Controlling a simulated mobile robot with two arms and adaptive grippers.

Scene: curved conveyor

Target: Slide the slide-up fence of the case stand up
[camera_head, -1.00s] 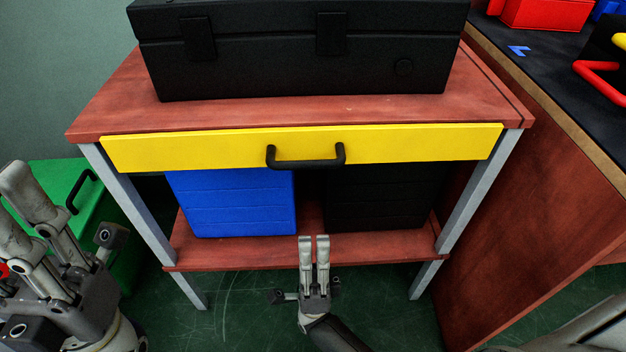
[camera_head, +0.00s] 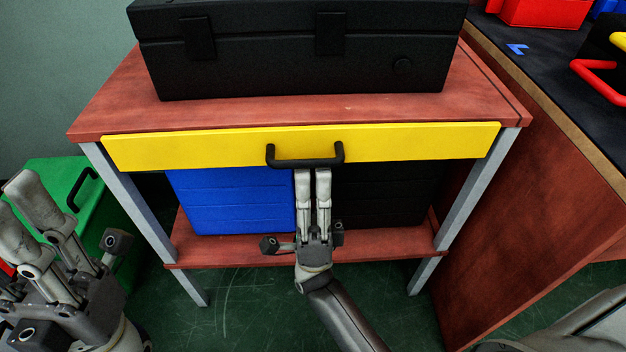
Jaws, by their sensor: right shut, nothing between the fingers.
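The case stand (camera_head: 110,110) is a reddish-brown table with grey metal legs. Its slide-up fence (camera_head: 200,148) is a long yellow panel across the front, just under the tabletop edge. A black bar handle (camera_head: 305,161) is fixed at the fence's lower middle. My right gripper (camera_head: 313,172) points up, its two fingers together and empty. Its tips are just below the handle bar in the picture; I cannot tell whether they touch it. My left gripper (camera_head: 14,205) is at the lower left, away from the fence, with its fingers apart and nothing seen between them.
A large black case (camera_head: 300,60) lies on the stand. A blue case (camera_head: 230,200) and a black case (camera_head: 390,198) sit on the lower shelf. A green case (camera_head: 130,215) stands at the left. A workbench (camera_head: 550,190) closes off the right side.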

